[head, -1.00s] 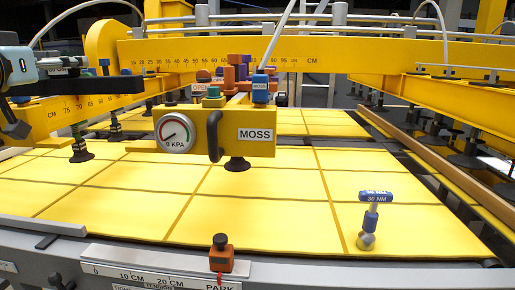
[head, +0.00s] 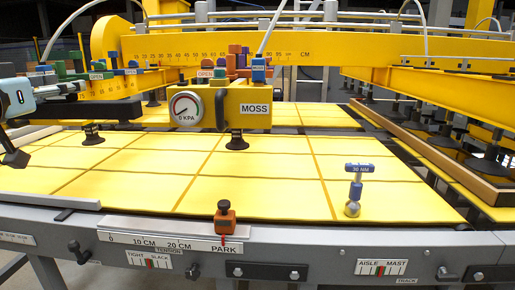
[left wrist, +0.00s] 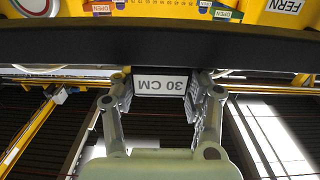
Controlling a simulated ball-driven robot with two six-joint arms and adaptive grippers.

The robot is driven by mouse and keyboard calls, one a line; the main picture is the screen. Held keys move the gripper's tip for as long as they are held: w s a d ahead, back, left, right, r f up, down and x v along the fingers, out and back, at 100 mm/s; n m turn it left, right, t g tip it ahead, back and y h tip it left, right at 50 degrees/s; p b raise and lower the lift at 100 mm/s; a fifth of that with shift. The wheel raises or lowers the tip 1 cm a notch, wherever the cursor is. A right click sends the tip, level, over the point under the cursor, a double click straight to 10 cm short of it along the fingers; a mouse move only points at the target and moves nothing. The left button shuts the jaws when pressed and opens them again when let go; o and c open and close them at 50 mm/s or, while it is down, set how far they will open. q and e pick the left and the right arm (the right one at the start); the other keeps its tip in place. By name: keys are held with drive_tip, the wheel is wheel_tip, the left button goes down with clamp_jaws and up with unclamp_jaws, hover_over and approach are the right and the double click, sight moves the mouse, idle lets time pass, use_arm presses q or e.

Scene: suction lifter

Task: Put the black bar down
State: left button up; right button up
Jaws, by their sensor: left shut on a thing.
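The black bar (head: 108,111) is a long dark beam at the left of the head view, held level in the air above the yellow panels. My left gripper (head: 68,88) is shut on it. In the left wrist view the bar (left wrist: 75,45) crosses the whole picture, and the fingers (left wrist: 160,88) sit on both sides of its white 30 CM label. The bar is apart from the panels below it. My right gripper is not in view.
Yellow panels (head: 250,165) cover the table behind a grey front rail (head: 330,240). The yellow MOSS box with its gauge (head: 187,107) hangs right of the bar. A blue-topped 30 NM tool (head: 356,188) stands on the right. An orange PARK slider (head: 225,220) sits at the front.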

use_arm(q)
drive_tip(key=s+d+f+m+h+b, duration=0.1)
drive_tip(key=s+d+f+b, duration=0.15)
drive_tip(key=f, duration=0.45)
drive_tip(key=s+d+f+h+b, duration=0.1)
drive_tip(key=s+d+f+b, duration=0.1)
drive_tip(key=f+b, duration=0.35)
drive_tip(key=s+d+f+m+h+b, duration=0.1)
drive_tip(key=s+d+f+b, duration=0.15)
drive_tip(key=f, duration=0.65)
drive_tip(key=s+d+f+m+g+h+b, duration=0.2)
drive_tip(key=s+d+f+h+b, duration=0.2)
drive_tip(key=s+d, duration=0.3)
drive_tip(key=shift+s+d+f+m+b, duration=0.3)
drive_tip(key=shift+s+d+m+b, duration=0.05)
drive_tip(key=shift+m+b, duration=0.1)
